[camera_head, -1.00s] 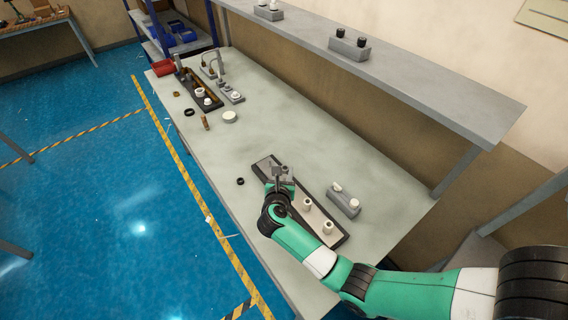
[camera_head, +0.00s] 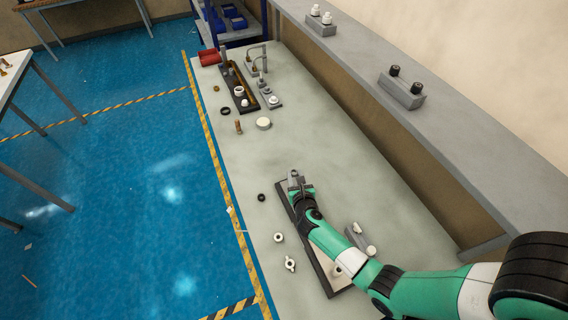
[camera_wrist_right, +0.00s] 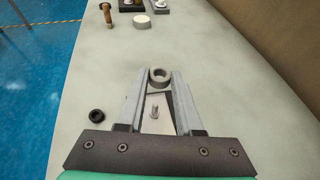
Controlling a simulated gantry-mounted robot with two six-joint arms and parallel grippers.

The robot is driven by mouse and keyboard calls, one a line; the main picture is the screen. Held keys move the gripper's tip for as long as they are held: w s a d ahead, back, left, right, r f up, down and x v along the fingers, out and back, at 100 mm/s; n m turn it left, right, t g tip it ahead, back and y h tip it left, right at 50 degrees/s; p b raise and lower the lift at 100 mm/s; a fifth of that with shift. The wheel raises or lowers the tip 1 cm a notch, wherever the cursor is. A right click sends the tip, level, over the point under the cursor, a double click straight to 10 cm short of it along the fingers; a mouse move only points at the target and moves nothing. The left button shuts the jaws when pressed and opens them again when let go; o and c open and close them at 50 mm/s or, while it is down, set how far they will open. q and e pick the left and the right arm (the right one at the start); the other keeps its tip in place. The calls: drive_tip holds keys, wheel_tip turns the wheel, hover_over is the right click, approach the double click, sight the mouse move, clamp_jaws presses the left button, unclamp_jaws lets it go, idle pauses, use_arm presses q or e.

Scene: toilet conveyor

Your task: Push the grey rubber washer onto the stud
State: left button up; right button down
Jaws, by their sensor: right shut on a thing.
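My right gripper (camera_wrist_right: 158,82) is shut on the grey rubber washer (camera_wrist_right: 159,75), a thick ring held between its fingertips. In the head view my right gripper (camera_head: 295,178) is over the far end of a dark-edged tray (camera_head: 282,197). In the wrist view a short metal stud (camera_wrist_right: 154,112) shows between the fingers, below the washer in the picture. The washer is not around the stud; its height above the tray is hard to tell. My left gripper is not in view.
A black ring (camera_head: 262,197) lies left of the tray. White fittings (camera_head: 279,237) lie on the bench near the tray's left side. A grey block with white parts (camera_head: 360,240) is on its right. Mid-bench is clear.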

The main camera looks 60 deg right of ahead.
drive_tip(key=shift+r, duration=0.1)
drive_tip(key=shift+a, duration=0.1)
wheel_tip(320, 180, down, 6)
drive_tip(key=b, duration=0.5)
drive_tip(key=shift+r, duration=0.1)
drive_tip(key=shift+p, duration=0.3)
idle(1.5)
drive_tip(key=shift+f+b, duration=2.35)
drive_tip(key=shift+f, duration=0.2)
drive_tip(key=c, duration=0.5)
unclamp_jaws()
